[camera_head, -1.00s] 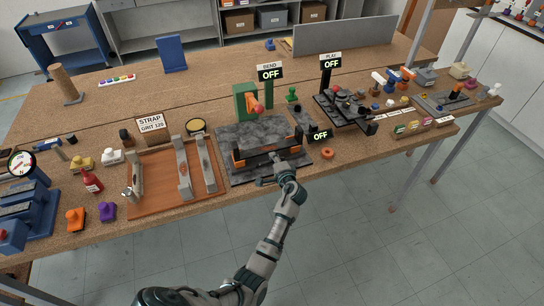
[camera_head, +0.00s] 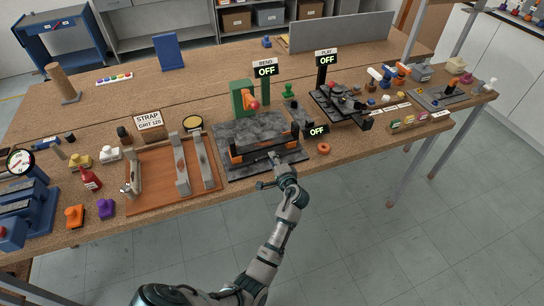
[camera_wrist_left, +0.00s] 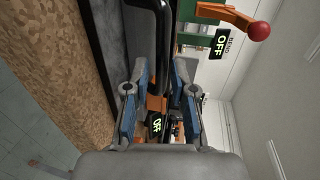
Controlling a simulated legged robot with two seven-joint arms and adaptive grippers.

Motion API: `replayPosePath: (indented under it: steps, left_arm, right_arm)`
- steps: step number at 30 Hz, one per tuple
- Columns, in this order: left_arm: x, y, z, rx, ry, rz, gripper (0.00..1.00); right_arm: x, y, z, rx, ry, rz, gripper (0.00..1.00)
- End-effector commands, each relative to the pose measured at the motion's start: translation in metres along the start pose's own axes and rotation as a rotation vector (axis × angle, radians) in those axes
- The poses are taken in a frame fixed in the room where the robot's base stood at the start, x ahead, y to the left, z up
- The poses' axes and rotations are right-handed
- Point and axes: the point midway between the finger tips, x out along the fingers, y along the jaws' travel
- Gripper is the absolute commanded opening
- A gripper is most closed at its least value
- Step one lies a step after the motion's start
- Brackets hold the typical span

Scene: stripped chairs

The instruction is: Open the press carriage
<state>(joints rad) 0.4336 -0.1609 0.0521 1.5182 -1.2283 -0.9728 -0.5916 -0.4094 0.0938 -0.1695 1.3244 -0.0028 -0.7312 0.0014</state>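The bend press stands on a grey speckled slab (camera_head: 233,172) at the middle of the bench. Its carriage (camera_head: 256,156) looks like a long dark bar with orange end blocks, along the front of the slab. A green lever post (camera_head: 241,98) with a red ball stands behind it. My left gripper (camera_head: 274,164) is at the front of the carriage bar. In the left wrist view, its blue-padded fingers (camera_wrist_left: 156,105) are apart, with a black bar and an orange part (camera_wrist_left: 156,103) showing between them. Contact cannot be told. My right gripper is not in view.
A strap sanding board (camera_head: 158,192) lies left of the press, and a dark flat station (camera_head: 342,108) lies right. An orange ring (camera_head: 323,148) sits near the front edge. Signs read OFF (camera_head: 265,71). Open floor (camera_head: 350,230) lies in front of the bench.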

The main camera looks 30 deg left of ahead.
Motion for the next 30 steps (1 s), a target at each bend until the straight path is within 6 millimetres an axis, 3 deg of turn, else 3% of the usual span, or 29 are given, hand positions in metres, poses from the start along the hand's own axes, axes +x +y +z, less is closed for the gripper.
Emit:
replayPosePath:
  steps: [6,12,18,30]
  left_arm:
    - [-0.053,0.001,-0.002,-0.001,0.003,0.002,0.25]
    - [-0.084,0.002,-0.002,0.002,0.002,0.000,0.25]
    - [-0.093,0.001,-0.002,0.001,0.001,0.000,0.25]
    - [-0.092,0.001,-0.002,0.001,0.001,-0.001,0.25]
  right_arm:
    - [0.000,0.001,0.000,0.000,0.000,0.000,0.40]
    - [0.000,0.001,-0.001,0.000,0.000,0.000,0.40]
    - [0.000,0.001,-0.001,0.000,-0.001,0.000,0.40]
    - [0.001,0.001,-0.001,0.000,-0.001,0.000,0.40]
